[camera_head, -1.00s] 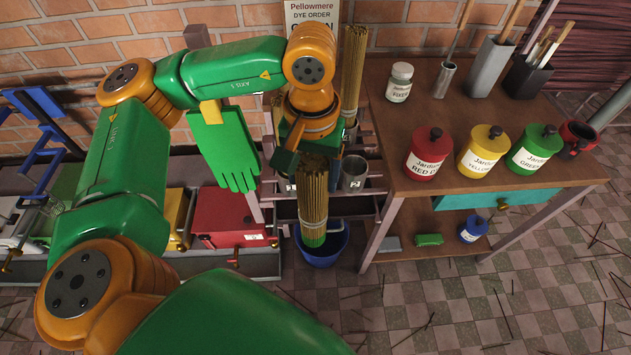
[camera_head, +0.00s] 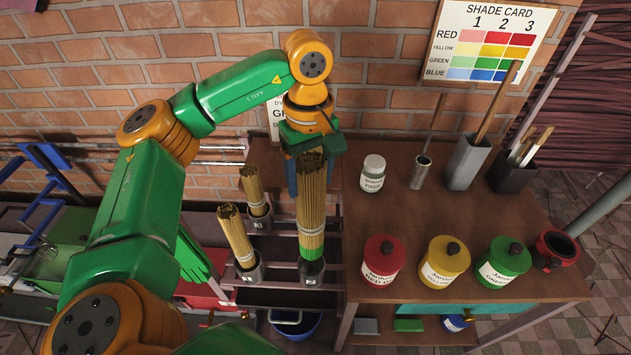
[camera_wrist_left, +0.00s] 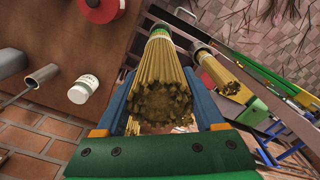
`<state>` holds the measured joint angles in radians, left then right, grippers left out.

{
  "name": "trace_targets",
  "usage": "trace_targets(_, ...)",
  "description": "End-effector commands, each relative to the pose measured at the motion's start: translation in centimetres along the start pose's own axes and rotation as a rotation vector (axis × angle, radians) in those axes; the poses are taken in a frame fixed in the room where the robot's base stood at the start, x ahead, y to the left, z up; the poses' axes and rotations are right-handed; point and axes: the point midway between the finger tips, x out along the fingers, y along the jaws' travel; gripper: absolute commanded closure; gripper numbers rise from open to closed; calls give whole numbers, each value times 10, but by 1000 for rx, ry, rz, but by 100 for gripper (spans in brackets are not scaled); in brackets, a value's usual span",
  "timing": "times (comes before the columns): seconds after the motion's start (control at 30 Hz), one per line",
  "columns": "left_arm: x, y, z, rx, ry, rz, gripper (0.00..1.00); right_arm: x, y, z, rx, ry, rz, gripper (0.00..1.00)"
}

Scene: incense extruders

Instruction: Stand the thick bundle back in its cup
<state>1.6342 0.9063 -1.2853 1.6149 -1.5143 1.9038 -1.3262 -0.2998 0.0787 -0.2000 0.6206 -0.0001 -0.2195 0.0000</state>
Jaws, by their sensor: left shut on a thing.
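The thick bundle (camera_head: 312,210) of tan sticks stands upright with its green-dyed end down. My left gripper (camera_head: 311,172) is shut on its upper part, with a blue finger on either side. In the left wrist view the bundle (camera_wrist_left: 160,78) shows end-on between the fingers (camera_wrist_left: 162,105). The bundle's green end is at the mouth of a dark grey cup (camera_head: 311,272) in the rack. I cannot tell how far inside the cup it reaches. My right gripper is not in view.
Two thinner bundles (camera_head: 254,185) (camera_head: 235,232) stand in numbered cups to the left. A blue tub (camera_head: 296,322) sits below the rack. The wooden table (camera_head: 440,215) at right holds a white jar (camera_head: 373,173) and red, yellow and green dye pots.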

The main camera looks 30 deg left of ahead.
Motion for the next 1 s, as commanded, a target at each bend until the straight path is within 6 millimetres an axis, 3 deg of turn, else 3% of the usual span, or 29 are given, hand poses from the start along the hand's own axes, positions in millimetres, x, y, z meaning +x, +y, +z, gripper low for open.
trace_targets(0.27, 11, 0, -1, -12, 0, 0, 100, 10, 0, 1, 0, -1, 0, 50)
trace_targets(1.0, 102, 0, -1, -10, 0, 0, 100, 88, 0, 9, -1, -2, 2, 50)
